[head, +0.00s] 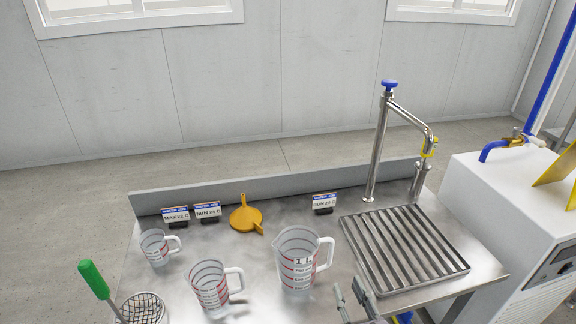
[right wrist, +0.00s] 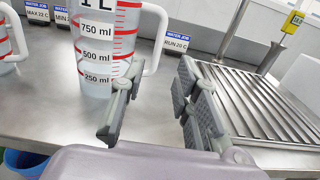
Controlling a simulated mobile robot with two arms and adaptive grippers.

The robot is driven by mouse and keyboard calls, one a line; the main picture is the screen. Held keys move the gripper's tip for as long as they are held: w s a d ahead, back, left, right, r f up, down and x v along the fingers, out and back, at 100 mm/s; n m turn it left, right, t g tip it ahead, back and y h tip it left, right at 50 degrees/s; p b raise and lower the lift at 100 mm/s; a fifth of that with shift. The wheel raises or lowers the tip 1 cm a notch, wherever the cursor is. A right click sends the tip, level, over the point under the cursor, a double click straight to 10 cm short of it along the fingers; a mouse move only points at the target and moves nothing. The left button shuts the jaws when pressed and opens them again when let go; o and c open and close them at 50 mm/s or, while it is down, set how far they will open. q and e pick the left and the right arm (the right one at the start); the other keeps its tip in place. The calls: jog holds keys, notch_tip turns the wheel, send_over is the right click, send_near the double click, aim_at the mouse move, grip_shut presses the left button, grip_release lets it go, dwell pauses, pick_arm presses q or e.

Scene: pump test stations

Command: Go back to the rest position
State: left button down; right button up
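My right gripper (head: 355,296) shows at the bottom of the head view, in front of the bench and to the right of the largest jug. In the right wrist view its two fingers (right wrist: 155,108) stand apart with nothing between them. The 1 L measuring jug (head: 298,262) stands upright on the steel bench (head: 255,268). In the right wrist view the jug (right wrist: 98,50) is beyond the left finger; I cannot tell whether they touch. My left gripper does not show in the head view.
Two smaller jugs (head: 210,286) (head: 155,247), an orange funnel (head: 245,217) and label cards (head: 324,203) stand on the bench. A slatted drain grate (head: 404,247) and a tap (head: 378,140) are at right. A white machine (head: 510,210) stands beyond. A green-handled strainer (head: 95,280) is at lower left.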

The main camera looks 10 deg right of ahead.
jog(key=s+d+f+m+g+h, duration=0.1)
jog(key=s+d+m+g+h, duration=0.25)
jog(key=m, duration=0.75)
jog(key=s+d+f+m+g+h, duration=0.25)
jog(key=d+m+h, duration=0.2)
jog(key=m, duration=0.55)
jog(key=s+a+f+m+g+y, duration=0.4)
jog(key=s+a+m+g+y, duration=0.4)
jog(key=s+m, duration=0.45)
notch_tip(320, 180, down, 26)
jog(key=s+a+r+g, duration=0.1)
jog(key=s+g, duration=0.1)
jog(key=s+d+f, duration=0.2)
jog(key=s+f, duration=1.3)
jog(key=f, duration=0.2)
jog(key=shift+s+d+g+h, duration=0.3)
jog(key=shift+g, duration=0.1)
